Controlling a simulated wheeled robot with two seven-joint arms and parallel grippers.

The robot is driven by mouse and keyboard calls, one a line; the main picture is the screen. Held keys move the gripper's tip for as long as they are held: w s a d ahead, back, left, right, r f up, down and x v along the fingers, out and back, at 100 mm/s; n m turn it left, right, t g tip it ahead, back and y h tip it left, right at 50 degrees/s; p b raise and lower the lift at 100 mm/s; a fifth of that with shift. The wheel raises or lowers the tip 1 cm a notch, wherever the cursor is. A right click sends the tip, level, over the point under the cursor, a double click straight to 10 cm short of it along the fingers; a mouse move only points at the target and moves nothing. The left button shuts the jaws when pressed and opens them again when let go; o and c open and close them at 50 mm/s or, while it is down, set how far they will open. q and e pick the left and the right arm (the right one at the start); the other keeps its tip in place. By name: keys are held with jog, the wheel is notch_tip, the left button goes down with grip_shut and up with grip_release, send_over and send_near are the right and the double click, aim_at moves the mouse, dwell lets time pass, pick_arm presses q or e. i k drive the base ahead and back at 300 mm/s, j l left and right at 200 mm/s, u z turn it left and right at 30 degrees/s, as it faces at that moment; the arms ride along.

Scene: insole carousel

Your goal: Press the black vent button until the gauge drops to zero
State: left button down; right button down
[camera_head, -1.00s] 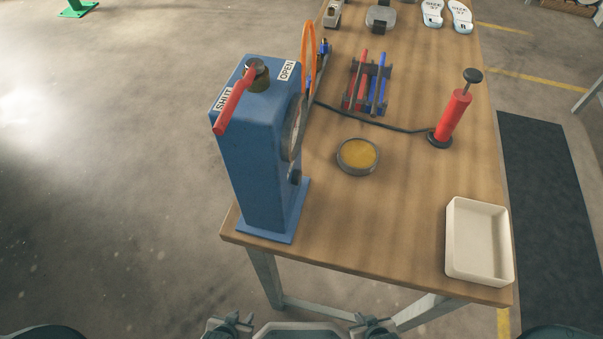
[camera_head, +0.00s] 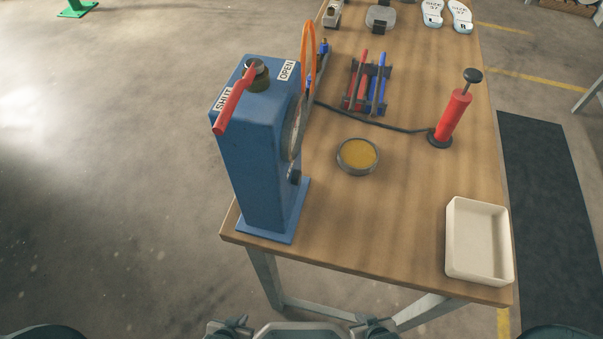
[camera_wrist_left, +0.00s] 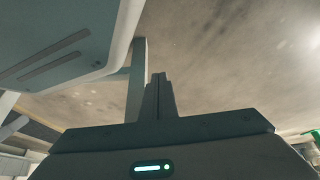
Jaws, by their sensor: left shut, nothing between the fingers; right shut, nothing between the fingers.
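A blue valve housing (camera_head: 255,165) stands upright at the table's near left corner. Its red lever (camera_head: 235,100) on top points towards the SHUT label. The round gauge (camera_head: 293,130) on its right face is seen nearly edge-on, so I cannot read it. The black vent button (camera_head: 295,176) sticks out below the gauge. My left gripper (camera_head: 238,320) and right gripper (camera_head: 362,319) are at the bottom edge, below the table's front and apart from the housing. Both are shut and empty. The left wrist view shows the closed left fingers (camera_wrist_left: 158,95) over the floor.
On the wooden table (camera_head: 400,230) are a yellow-topped round dish (camera_head: 358,155), a red hand pump (camera_head: 451,115) with a black hose, a rack with red and blue tools (camera_head: 367,85), and a white tray (camera_head: 478,240). An orange ring (camera_head: 308,48) stands behind the housing.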

aim_at(296, 176)
jog(key=k, duration=0.65)
jog(key=u, duration=1.75)
jog(key=k+l, duration=0.4)
jog(key=l, duration=0.15)
jog(key=k+l, duration=0.35)
jog(key=l, duration=0.2)
jog(key=k+l, duration=0.4)
jog(key=l, duration=0.15)
jog(key=k+l, duration=0.4)
jog(key=l, duration=0.15)
